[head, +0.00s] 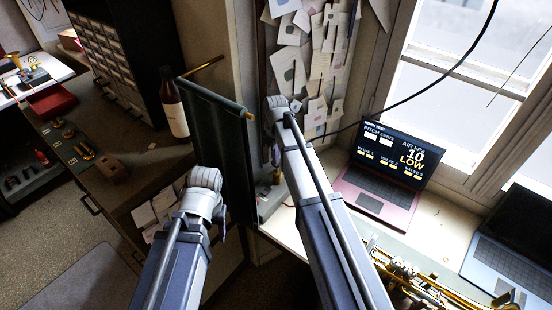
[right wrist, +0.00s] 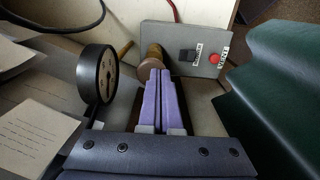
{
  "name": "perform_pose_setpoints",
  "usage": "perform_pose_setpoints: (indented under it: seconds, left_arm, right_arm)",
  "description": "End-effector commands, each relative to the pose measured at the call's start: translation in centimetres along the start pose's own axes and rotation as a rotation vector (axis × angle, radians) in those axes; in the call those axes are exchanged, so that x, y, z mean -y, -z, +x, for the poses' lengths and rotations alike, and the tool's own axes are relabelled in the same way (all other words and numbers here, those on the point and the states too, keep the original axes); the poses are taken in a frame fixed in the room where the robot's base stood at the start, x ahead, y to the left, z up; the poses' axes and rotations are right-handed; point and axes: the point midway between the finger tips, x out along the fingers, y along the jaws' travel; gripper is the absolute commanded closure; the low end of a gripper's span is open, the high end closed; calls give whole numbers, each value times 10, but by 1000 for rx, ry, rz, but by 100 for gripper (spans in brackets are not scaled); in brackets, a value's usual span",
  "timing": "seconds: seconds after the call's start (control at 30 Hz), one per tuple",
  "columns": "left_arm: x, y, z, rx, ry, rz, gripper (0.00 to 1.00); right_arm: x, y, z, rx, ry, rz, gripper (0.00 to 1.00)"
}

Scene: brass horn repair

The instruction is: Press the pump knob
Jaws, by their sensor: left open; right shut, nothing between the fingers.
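A round wooden knob (right wrist: 152,60) shows in the right wrist view, in front of a grey panel. My right gripper (right wrist: 160,75) is shut and empty, its purple fingertips at the near side of the knob; I cannot tell whether they touch. In the head view my right arm reaches up past the green cloth, and its fingers are hidden behind the wrist.
The grey panel (right wrist: 211,40) carries a black switch and a red button (right wrist: 215,58). A black round gauge (right wrist: 101,74) stands left of my fingers. A green cloth (right wrist: 275,75) hangs close on the right. A laptop (head: 380,175) sits right of my right arm; a bottle (head: 173,105) stands left.

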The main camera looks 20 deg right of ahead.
Motion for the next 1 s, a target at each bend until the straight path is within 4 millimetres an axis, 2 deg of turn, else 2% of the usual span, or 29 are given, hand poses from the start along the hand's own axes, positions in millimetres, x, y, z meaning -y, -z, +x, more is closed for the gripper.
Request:
perform_pose_setpoints:
  seconds: [0.4, 0.83, 1.0]
  left_arm:
    - [-4, 2, 38, 0, 0, 1, 45]
    - [-4, 2, 37, 0, 0, 1, 45]
    - [-3, 2, 30, 0, 0, 1, 45]
  right_arm:
    - [0, 0, 38, -2, 2, 0, 100]
    - [2, -2, 37, 1, 6, 0, 100]
    - [3, -1, 30, 1, 7, 0, 100]
